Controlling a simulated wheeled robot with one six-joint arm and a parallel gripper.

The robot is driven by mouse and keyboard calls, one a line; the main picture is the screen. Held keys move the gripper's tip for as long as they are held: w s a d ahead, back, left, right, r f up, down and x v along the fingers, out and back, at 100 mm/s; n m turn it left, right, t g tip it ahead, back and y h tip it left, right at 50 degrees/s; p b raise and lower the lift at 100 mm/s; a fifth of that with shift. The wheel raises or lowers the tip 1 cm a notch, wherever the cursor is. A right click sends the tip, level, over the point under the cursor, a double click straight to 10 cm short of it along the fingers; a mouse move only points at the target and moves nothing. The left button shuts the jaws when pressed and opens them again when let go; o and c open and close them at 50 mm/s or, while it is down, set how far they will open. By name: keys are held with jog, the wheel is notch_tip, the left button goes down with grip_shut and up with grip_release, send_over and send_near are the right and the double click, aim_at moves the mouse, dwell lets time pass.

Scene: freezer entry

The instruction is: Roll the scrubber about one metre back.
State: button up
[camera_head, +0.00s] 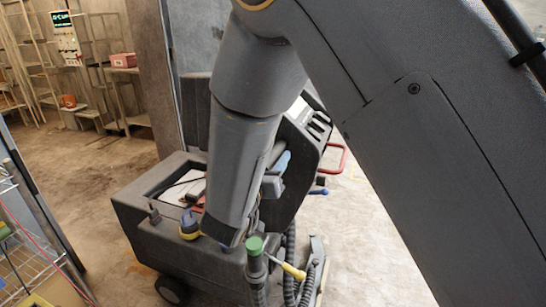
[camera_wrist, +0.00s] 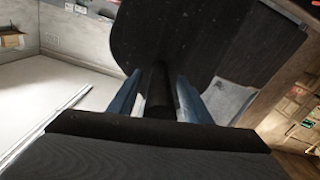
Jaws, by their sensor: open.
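The scrubber (camera_head: 185,252) is a dark grey machine standing on the concrete floor in the head view. It has a red handle (camera_head: 337,158) at the right of its raised rear part, a green cap (camera_head: 254,244) and dark ribbed hoses. My arm crosses in front and hides much of its middle. In the wrist view, my gripper (camera_wrist: 158,88) is open, with one blue finger on each side of a short dark bar (camera_wrist: 159,100). Behind the bar is a broad dark panel (camera_wrist: 190,35) of the scrubber. I cannot tell whether the fingers touch the bar.
A doorway at the left opens to a room with shelving (camera_head: 112,85) and a red box (camera_head: 123,60). A wire rack (camera_head: 35,262) stands at the lower left, close to the scrubber. Bare floor (camera_head: 370,250) shows at the right of the scrubber.

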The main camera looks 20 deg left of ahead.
jog(key=shift+w, duration=0.35)
grip_shut()
